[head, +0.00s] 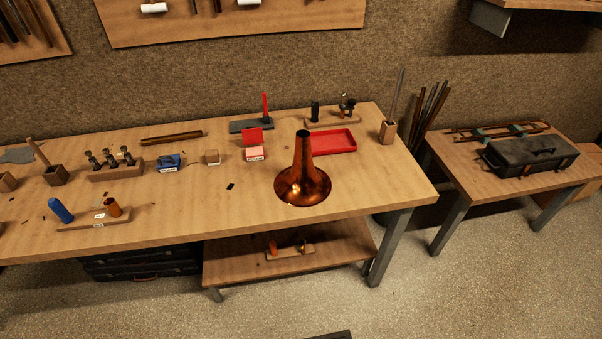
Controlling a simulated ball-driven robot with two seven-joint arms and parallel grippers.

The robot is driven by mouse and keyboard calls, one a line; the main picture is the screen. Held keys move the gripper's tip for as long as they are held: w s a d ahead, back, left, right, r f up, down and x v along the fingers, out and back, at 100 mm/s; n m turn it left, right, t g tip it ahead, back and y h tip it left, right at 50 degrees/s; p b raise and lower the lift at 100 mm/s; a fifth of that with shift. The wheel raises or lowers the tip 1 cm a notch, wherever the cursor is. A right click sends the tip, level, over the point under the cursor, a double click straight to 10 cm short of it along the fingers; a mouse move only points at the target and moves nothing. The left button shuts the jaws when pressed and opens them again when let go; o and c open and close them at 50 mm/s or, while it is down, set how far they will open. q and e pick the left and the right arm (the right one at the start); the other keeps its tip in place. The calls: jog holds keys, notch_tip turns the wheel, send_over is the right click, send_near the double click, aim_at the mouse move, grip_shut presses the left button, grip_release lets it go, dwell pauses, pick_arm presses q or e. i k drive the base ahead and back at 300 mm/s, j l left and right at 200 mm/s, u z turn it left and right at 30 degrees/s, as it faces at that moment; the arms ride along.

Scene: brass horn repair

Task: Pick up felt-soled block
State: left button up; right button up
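Neither of my grippers shows in the head view.
A copper horn bell (303,182) stands bell-down right of the block. A blue labelled item (169,162), a red open box (254,153), a red tray (333,141) and a valve rack (117,171) are nearby. The bench front between the orange cylinder (113,207) and bell is mostly clear.

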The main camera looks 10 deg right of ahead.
aim_at(213, 157)
jog(key=i+l, duration=0.15)
jog(key=i+l+u, duration=0.1)
jog(key=u, duration=0.3)
jog(key=i+l+u, duration=0.15)
jog(key=u, duration=0.2)
jog(key=i+l+u, duration=0.1)
jog(key=u, duration=0.3)
jog(key=l+u, duration=0.1)
jog(key=u, duration=0.4)
